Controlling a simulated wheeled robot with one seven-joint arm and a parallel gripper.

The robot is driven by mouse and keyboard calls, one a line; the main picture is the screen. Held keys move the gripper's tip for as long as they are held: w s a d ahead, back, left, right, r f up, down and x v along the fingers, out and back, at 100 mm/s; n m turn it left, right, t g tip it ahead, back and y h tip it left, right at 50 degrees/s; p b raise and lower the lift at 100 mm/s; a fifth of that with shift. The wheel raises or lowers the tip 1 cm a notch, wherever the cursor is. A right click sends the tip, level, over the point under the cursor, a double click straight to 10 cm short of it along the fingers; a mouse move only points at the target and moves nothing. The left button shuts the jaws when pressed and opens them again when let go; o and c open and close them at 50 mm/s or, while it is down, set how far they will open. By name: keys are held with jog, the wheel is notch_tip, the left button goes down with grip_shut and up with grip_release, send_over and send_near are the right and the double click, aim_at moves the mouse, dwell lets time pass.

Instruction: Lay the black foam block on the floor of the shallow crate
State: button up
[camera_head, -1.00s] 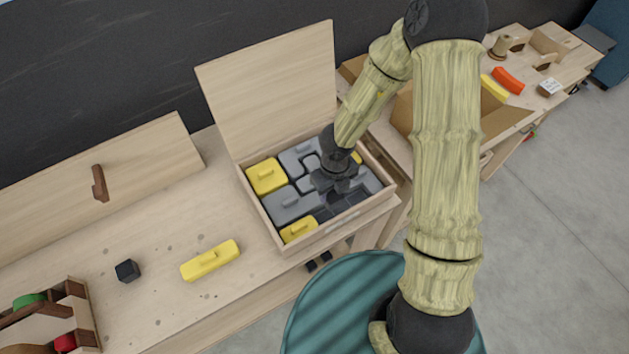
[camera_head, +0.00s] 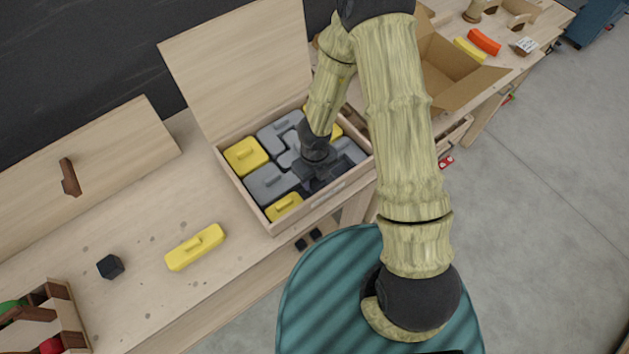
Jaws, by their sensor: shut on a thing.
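The open wooden box (camera_head: 229,183), a shallow crate with its lid raised, holds grey and yellow pieces with handles. My gripper (camera_head: 320,180) is down inside it, over the front right part, among dark pieces. It is shut on a dark piece, but its fingers and the held piece blend together. I cannot tell how much of the piece shows or whether it touches the crate floor.
The yellow piece (camera_head: 195,247) lies on the table (camera_head: 150,215) left of the box. The raised lid (camera_head: 240,65) stands behind it. A wooden rack (camera_head: 62,305) is at the lower left. An open cardboard box (camera_head: 450,75) stands to the right.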

aim_at(315, 180)
jog(key=shift+f+b, duration=0.55)
jog(key=shift+f, duration=0.85)
jog(key=shift+f, duration=0.2)
jog(key=o, duration=1)
jog(key=shift+r, duration=0.1)
notch_tip(315, 180, up, 12)
jog(key=p, duration=0.6)
jog(key=shift+r, duration=0.15)
